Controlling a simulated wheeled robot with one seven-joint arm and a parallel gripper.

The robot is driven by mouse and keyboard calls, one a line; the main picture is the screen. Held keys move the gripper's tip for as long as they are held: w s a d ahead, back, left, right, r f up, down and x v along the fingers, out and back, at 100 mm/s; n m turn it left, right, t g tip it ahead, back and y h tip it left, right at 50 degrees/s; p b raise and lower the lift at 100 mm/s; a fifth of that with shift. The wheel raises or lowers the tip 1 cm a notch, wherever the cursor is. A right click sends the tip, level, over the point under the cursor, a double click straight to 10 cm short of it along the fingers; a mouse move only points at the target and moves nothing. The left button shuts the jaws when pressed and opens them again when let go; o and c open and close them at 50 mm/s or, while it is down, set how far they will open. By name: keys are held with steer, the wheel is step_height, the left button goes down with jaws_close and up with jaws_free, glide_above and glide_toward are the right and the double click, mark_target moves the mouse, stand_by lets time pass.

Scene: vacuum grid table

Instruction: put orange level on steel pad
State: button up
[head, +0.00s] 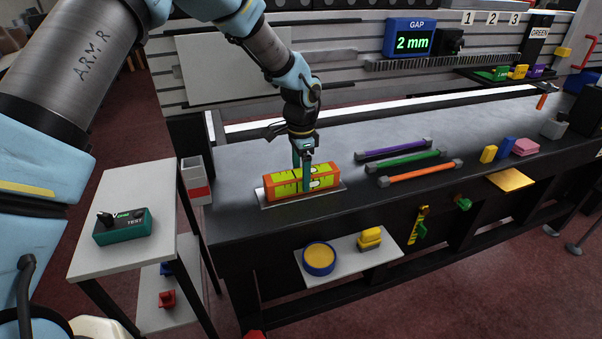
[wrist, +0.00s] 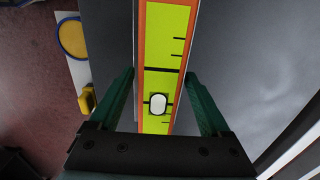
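The orange level (head: 326,183), with a yellow-green marked face and a white vial, is above or on the pale grey steel pad (head: 275,203) at the near left of the table. I cannot tell whether it touches the pad. My gripper (head: 302,178) reaches down over the middle of the level, one finger on each long side. The level hides much of the pad.
Purple, green and orange bars (head: 425,171) lie right of the level. Small yellow, blue and pink blocks (head: 525,147) and a yellow plate (head: 510,180) are farther right. A low shelf (head: 345,262) holds a blue-rimmed disc (head: 319,259). A side table (head: 110,242) holds a green tester (head: 124,228).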

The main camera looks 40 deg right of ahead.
mark_target(300, 172)
steer(key=shift+o, duration=0.6)
steer(key=shift+r, duration=0.1)
step_height(300, 172, up, 12)
steer(key=b, duration=0.3)
steer(key=w+a+n, duration=0.5)
steer(key=a, duration=0.8)
steer(key=w+a+n, duration=0.5)
steer(key=w+a, duration=0.1)
steer(key=a, duration=0.7)
steer(key=s+a+n, duration=0.2)
steer(key=a+n, duration=0.1)
steer(key=a, duration=0.4)
steer(key=s+a+f+n+t, duration=0.1)
steer(key=a+n, duration=0.3)
steer(key=a, duration=0.4)
steer(key=s+a+n, duration=0.4)
steer(key=a, duration=0.4)
steer(key=shift+f+t, duration=0.2)
steer(key=shift+t, duration=0.1)
